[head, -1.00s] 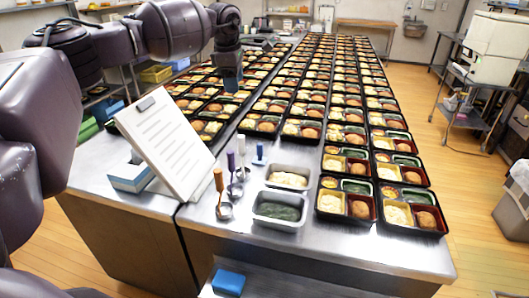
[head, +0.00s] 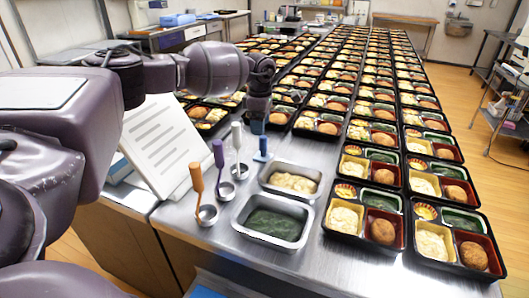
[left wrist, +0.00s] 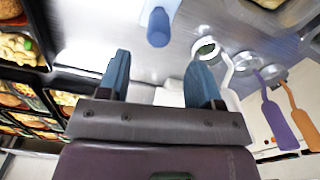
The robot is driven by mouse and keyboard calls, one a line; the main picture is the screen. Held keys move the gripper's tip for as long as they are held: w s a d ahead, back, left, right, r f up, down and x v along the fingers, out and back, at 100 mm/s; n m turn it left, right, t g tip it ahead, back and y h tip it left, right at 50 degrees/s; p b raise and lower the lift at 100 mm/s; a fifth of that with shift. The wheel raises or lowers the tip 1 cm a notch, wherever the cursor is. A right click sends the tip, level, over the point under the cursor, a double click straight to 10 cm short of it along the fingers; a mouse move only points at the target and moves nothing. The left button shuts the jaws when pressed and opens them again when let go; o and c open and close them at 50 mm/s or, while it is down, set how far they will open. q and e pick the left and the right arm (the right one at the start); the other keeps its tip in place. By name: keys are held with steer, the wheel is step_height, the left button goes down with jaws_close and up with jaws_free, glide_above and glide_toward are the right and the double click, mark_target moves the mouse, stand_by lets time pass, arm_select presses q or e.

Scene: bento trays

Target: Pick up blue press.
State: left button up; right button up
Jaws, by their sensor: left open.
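The blue press (head: 262,149) stands upright on the steel counter, behind the metal tray of pale food and right of the white-handled ladle. In the left wrist view its blue handle (left wrist: 158,28) shows beyond the fingertips, roughly centred between them. My left gripper (head: 257,124) hangs just above and behind the press in the head view. It is open, with two blue fingers (left wrist: 159,78) apart and nothing between them. The press is apart from the fingers. My right gripper is in neither view.
Ladles with orange (head: 196,178), purple (head: 218,153) and white (head: 236,135) handles stand left of the press. A metal tray of pale food (head: 291,182) and one of green food (head: 273,224) stand in front. A white board (head: 160,135) leans at left. Bento trays (head: 365,218) fill the right.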

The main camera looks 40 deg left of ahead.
mark_target(263, 143)
arm_select(q)
steer(key=f, duration=0.5)
steer(key=f+b, duration=0.1)
steer(key=f, duration=0.1)
steer(key=shift+w+d+f, duration=0.25)
steer(key=shift+w+f, duration=0.05)
steer(key=shift+f, duration=0.1)
steer(key=shift+r, duration=0.1)
steer(key=c, duration=1)
